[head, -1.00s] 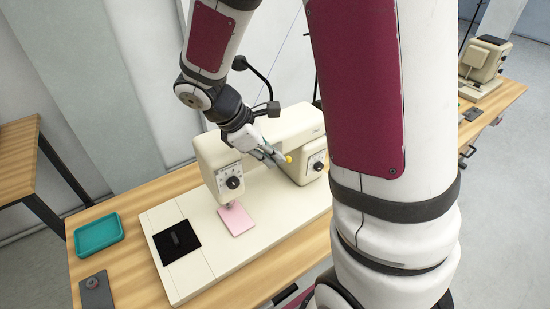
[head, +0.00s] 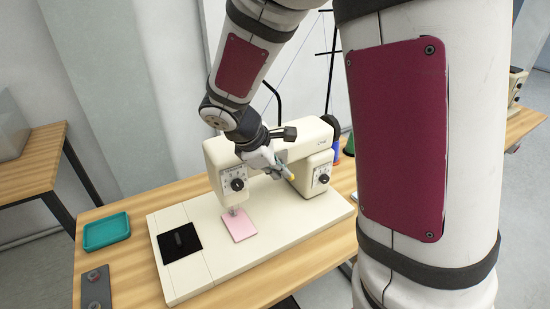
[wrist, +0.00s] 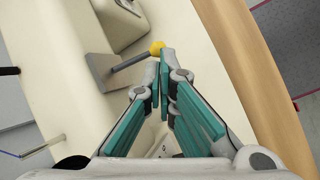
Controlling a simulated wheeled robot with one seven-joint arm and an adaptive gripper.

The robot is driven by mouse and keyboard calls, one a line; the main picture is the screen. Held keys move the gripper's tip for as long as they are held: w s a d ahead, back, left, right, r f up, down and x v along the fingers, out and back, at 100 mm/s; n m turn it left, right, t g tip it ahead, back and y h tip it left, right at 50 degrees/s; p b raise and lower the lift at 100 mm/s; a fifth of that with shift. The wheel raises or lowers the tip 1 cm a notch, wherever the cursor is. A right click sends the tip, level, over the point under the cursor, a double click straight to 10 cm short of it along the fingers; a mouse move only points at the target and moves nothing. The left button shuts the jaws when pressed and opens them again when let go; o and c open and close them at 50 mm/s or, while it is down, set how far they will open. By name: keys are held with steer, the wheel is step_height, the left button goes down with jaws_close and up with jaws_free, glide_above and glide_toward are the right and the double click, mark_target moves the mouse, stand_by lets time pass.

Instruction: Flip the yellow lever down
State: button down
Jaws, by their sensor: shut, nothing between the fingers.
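The cream sewing machine (head: 270,155) stands on a wooden table. Its yellow-tipped lever shows as a small yellow knob (head: 291,177) beside the right column in the head view. In the wrist view the lever's grey rod (wrist: 130,63) leaves a grey mount on the machine and ends in the yellow ball (wrist: 157,47). My gripper (wrist: 162,72) has teal-padded fingers that are shut and empty. Its fingertips are just below the ball in the wrist view; I cannot tell whether they touch. In the head view my gripper (head: 280,172) is under the machine's arm, partly hidden by my wrist.
A pink cloth (head: 239,226) lies on the machine bed under the needle. A black patch (head: 180,243) is at the bed's left. A teal tray (head: 106,232) and a grey plate with knobs (head: 96,288) lie on the table's left. Thread spools (head: 337,148) stand behind the machine.

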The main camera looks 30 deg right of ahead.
steer(key=shift+w+r, duration=0.4)
steer(key=shift+w, duration=0.3)
steer(key=shift+p, duration=0.3)
steer(key=s+a+r+p, duration=0.2)
steer(key=s+a+r, duration=0.3)
steer(key=a+r, duration=0.3)
steer(key=shift+a+r, duration=0.2)
steer(key=shift+r, duration=0.6)
